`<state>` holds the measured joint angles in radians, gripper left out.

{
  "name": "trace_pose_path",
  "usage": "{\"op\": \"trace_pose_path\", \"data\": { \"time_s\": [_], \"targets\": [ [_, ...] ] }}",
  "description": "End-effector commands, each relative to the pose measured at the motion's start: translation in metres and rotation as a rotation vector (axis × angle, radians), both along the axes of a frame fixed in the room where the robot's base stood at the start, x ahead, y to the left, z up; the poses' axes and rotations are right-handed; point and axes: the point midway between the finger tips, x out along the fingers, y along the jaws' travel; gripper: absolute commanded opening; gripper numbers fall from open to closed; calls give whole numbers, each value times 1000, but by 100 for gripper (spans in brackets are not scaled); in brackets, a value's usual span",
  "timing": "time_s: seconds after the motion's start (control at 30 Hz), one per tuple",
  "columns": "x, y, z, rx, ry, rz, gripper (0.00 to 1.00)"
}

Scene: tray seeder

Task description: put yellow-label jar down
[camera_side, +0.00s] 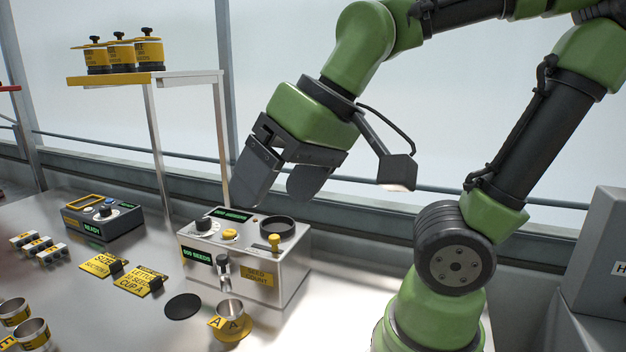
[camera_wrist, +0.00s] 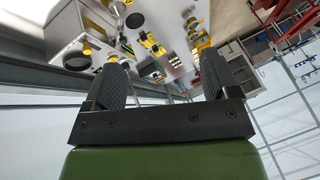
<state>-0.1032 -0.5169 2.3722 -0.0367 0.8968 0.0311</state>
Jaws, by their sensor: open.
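Several yellow-label jars with black knobs stand upright in a row on the yellow-edged shelf at the upper left, among them the left jar (camera_side: 96,56), the middle jar (camera_side: 122,54) and the right jar (camera_side: 149,52). My gripper (camera_side: 285,190) is open and empty above the seed-counting machine (camera_side: 240,262), right of and below the shelf. Its two dark fingers also show in the wrist view (camera_wrist: 160,82), spread apart with nothing between them. Which jar the task means cannot be told from the labels.
A black round pad (camera_side: 183,306) lies on the bench beside a cup marked A (camera_side: 230,322). A grey control box (camera_side: 102,220) stands at the left, with yellow cards (camera_side: 141,281) in front of it. More cups (camera_side: 32,332) stand at the lower left.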

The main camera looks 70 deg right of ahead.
Motion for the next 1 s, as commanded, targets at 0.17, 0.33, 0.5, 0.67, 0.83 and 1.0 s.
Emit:
{"op": "trace_pose_path", "data": {
  "time_s": [0.17,0.33,0.5,0.67,0.83,1.0],
  "targets": [
    [-26,-12,1,22,-87,-73,81],
    [-32,-14,0,26,-107,-88,81],
    [-32,-14,0,26,-106,-87,81],
    [-32,-14,0,26,-106,-87,81],
    [-32,-14,1,25,-106,-86,81],
    [-32,-14,1,25,-106,-86,81]
  ]
}}
